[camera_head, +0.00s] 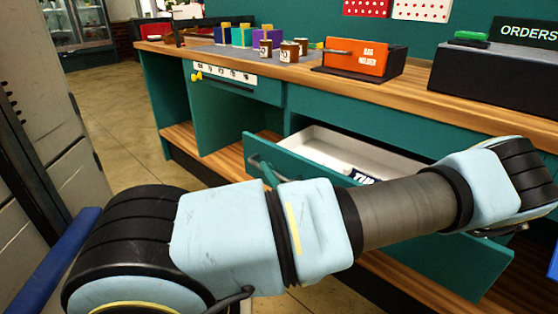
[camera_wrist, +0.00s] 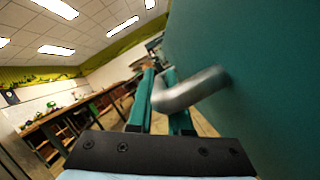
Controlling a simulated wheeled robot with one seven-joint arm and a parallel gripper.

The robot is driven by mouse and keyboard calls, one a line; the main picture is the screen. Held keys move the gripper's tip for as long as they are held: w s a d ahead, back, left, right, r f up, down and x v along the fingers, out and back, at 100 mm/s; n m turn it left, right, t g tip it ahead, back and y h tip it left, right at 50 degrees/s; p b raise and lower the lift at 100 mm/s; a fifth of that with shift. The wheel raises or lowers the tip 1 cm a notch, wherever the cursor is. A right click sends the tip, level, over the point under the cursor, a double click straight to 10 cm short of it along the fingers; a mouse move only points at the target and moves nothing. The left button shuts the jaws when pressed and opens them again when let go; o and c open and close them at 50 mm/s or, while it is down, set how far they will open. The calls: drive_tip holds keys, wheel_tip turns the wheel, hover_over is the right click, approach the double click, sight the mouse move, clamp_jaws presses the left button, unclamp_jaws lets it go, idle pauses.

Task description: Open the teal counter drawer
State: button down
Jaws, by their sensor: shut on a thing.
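The teal counter drawer (camera_head: 256,150) stands pulled out from the counter in the head view, its pale inside showing. My gripper (camera_wrist: 160,88) is shut on this handle, with a teal finger on each side. In the head view my arm crosses in front of the drawer and the fingers are hidden.
The wooden counter (camera_head: 440,95) holds an orange bag holder (camera_head: 355,60), brown cups (camera_head: 289,51), coloured boxes (camera_head: 241,36) and a dark ORDERS stand (camera_head: 490,75). A dark, white-lettered item (camera_head: 366,179) lies in the drawer. Tiled floor (camera_head: 125,115) is open at left.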

drive_tip(key=shift+s+a, duration=0.15)
drive_tip(key=shift+s, duration=0.05)
drive_tip(key=c, duration=1.1)
unclamp_jaws()
drive_tip(key=b+v, duration=0.1)
drive_tip(key=v, duration=0.9)
drive_tip(key=shift+s+f, duration=0.15)
drive_tip(key=shift+s, duration=0.2)
drive_tip(key=shift+s+d, duration=0.1)
drive_tip(key=shift+d, duration=0.1)
